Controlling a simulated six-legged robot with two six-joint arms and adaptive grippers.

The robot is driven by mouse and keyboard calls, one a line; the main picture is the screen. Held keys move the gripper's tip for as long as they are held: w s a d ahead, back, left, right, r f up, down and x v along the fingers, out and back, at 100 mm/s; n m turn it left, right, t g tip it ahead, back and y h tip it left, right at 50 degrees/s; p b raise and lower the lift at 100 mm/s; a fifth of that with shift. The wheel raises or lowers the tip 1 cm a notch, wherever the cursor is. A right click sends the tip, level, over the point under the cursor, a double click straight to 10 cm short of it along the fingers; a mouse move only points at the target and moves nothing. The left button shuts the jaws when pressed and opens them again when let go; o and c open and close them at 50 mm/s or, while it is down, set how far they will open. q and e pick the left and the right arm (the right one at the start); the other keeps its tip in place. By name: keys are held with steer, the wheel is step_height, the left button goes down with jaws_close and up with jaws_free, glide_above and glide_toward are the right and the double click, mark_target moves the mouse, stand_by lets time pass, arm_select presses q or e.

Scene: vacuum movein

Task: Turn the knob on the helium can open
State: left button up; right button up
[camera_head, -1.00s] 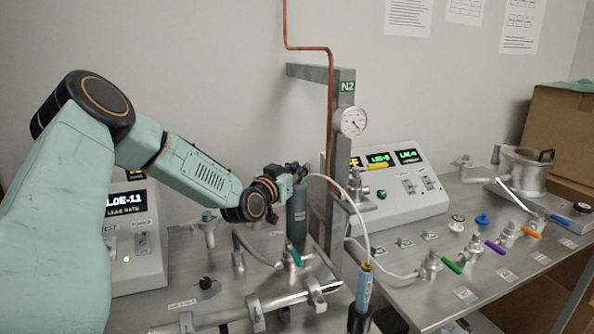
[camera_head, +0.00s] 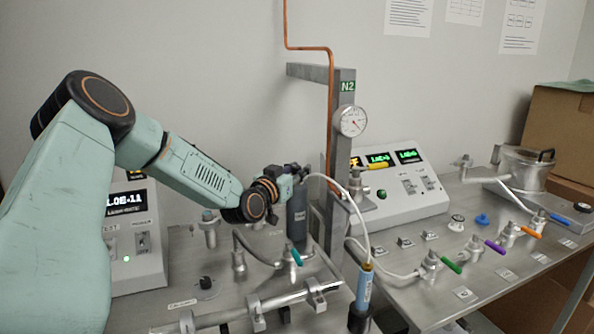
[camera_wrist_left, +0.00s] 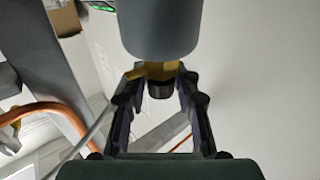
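A dark grey gas cylinder (camera_head: 297,215), which I take for the helium can, stands upright behind the bench fittings in the head view. In the left wrist view the grey cylinder (camera_wrist_left: 160,25) fills the top middle, with a brass valve (camera_wrist_left: 150,70) and a black knob (camera_wrist_left: 160,90) on its end. My left gripper (camera_head: 296,172) is at the top of the cylinder. My right gripper is not in view.
A grey post with an N2 label (camera_head: 347,86) and a copper pipe (camera_head: 331,120) stand just right of the cylinder. A white hose (camera_head: 358,205) runs to a blue wand (camera_head: 363,290). A teal-handled valve (camera_head: 296,257) sits in front of the cylinder.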

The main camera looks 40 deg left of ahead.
mark_target(297, 166)
arm_select(q)
steer(key=o, duration=0.3)
steer(key=shift+r, duration=0.1)
steer(key=shift+r, duration=0.1)
step_height(297, 166, up, 10)
steer(key=shift+f, duration=0.1)
stand_by(0.4)
